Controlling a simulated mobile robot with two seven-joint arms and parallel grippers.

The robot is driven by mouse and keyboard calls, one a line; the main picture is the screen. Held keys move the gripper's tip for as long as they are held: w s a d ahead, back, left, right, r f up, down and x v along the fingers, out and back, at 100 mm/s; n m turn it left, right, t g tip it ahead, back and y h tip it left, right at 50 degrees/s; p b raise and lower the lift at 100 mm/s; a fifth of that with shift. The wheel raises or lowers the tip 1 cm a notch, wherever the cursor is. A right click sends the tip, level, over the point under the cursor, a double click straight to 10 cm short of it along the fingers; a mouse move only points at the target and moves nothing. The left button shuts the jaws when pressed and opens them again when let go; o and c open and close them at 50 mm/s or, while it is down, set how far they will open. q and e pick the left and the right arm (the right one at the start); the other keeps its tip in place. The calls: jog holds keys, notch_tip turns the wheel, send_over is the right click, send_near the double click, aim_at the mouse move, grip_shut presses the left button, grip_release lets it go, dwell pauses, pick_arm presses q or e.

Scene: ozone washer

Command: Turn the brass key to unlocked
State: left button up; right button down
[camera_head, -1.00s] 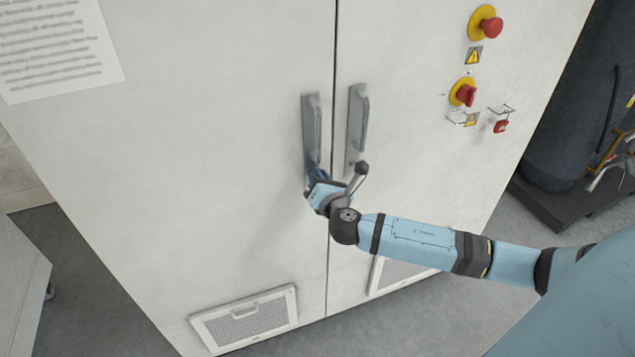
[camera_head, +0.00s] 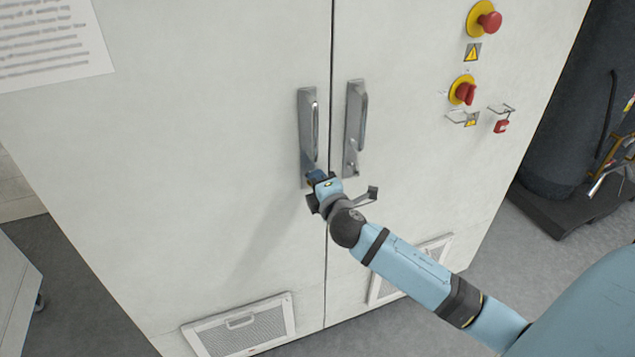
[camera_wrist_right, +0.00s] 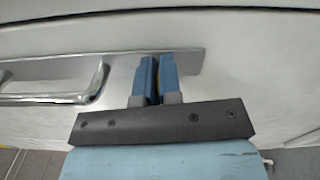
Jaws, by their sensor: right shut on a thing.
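My right gripper (camera_head: 316,178) is at the lower end of the left door handle plate (camera_head: 306,160) on the white cabinet. In the right wrist view its two blue fingers (camera_wrist_right: 157,80) are close together over the end of the metal plate (camera_wrist_right: 115,68), with a thin brass-coloured sliver, the brass key (camera_wrist_right: 158,80), between them. The fingers hide most of the key, so its angle cannot be told. The handle's grip bar (camera_wrist_right: 60,98) is to the left in that view. My left gripper is not in view.
A second handle (camera_head: 355,130) is on the right door, close to my gripper. Red and yellow switches (camera_head: 463,92) sit at the upper right of the cabinet. Vent grilles (camera_head: 240,328) are low on the doors. A dark cylinder (camera_head: 567,110) stands beyond the right side.

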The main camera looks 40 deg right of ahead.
jog(key=shift+f+m, duration=0.1)
jog(key=shift+m, duration=0.9)
jog(key=c, duration=1.3)
grip_release()
jog(key=b+v, duration=0.1)
jog(key=v, duration=1.2)
jog(key=shift+s+b, duration=0.4)
